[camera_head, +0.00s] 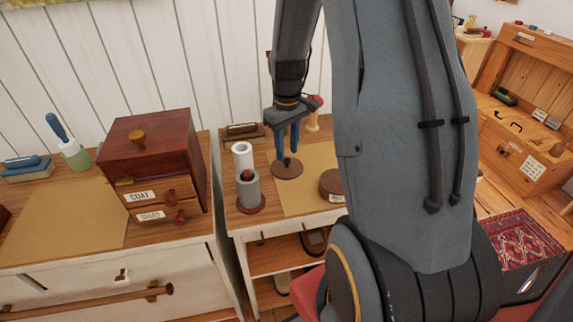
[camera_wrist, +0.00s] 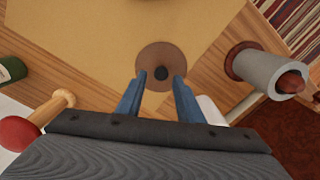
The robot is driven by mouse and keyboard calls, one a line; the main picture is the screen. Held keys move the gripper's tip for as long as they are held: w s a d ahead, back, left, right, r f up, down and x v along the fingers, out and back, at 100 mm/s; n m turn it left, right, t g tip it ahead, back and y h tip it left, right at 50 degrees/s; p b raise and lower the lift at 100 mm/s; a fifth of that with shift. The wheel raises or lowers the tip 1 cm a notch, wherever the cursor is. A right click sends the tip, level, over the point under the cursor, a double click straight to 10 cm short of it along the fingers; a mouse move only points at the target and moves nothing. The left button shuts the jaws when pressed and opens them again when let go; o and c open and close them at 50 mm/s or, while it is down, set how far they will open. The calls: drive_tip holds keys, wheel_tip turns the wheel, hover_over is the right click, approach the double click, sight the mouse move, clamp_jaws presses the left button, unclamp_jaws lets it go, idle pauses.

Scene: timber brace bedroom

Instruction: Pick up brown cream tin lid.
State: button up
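The brown lid (camera_head: 287,169), a round flat disc with a dark knob in its middle, lies on the wooden table at the left edge of a tan mat. In the wrist view the lid (camera_wrist: 160,53) is just beyond my fingertips. My gripper (camera_head: 287,150) points down over the lid. Its two blue fingers stand apart on either side of the dark knob in the wrist view (camera_wrist: 158,79), with gaps showing. I cannot tell how far the tips are above the disc. A round brown tin (camera_head: 331,184) with a white label stands to the right, partly hidden by my arm.
A grey cylinder (camera_head: 248,190) on a red-brown base and a white roll (camera_head: 242,157) stand close left of the lid. A red-topped wooden peg (camera_head: 313,116) stands behind. A dark-red drawer box (camera_head: 155,155) is on the left cabinet. The tan mat (camera_head: 300,195) has bare room.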

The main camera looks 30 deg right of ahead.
sight(287, 159)
drive_tip(key=shift+f+p, duration=0.5)
drive_tip(key=shift+f, duration=1.4)
drive_tip(key=shift+a, duration=0.1)
clamp_jaws()
drive_tip(key=shift+r, duration=0.15)
